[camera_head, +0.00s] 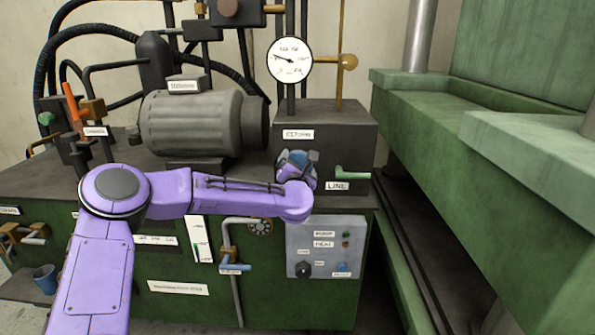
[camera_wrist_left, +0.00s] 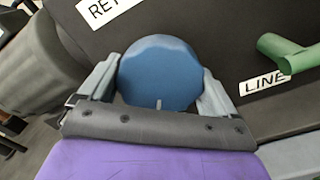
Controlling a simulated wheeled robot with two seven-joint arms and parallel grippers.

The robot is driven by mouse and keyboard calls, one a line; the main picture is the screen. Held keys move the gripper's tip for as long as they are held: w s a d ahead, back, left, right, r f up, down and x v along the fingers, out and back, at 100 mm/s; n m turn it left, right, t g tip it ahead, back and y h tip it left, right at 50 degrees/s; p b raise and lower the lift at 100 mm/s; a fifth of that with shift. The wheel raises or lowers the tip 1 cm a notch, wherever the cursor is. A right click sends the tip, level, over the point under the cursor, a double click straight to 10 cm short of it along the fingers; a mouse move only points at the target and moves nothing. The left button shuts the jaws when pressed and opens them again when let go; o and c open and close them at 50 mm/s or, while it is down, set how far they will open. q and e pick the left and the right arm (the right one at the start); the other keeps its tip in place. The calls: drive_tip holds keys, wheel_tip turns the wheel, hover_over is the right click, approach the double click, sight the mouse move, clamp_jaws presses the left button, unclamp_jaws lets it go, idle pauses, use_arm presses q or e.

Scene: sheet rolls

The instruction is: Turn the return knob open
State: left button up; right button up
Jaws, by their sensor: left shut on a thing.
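The return knob (camera_wrist_left: 160,72) is a round blue knob on the front of a dark block, below a "RETURN" label (camera_head: 298,134). In the left wrist view it sits between the two grey fingers of my left gripper (camera_wrist_left: 160,88), which is shut on it. In the head view my purple left arm reaches across from the left, and the wrist hides part of the knob (camera_head: 298,158). The knob's turn position cannot be told. My right gripper is not in view.
A green lever (camera_head: 352,175) sticks out right of the knob, above a "LINE" label (camera_head: 337,186). A grey motor (camera_head: 195,122) stands left, a gauge (camera_head: 290,60) above. A control panel (camera_head: 325,247) is below. Green press beams (camera_head: 480,130) stand at the right.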

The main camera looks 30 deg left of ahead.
use_arm(q)
drive_tip(key=shift+f, duration=0.1)
idle(0.3)
drive_tip(key=o, duration=0.7)
drive_tip(key=shift+o, duration=0.2)
drive_tip(key=v, duration=1)
drive_tip(key=shift+s+b, duration=0.3)
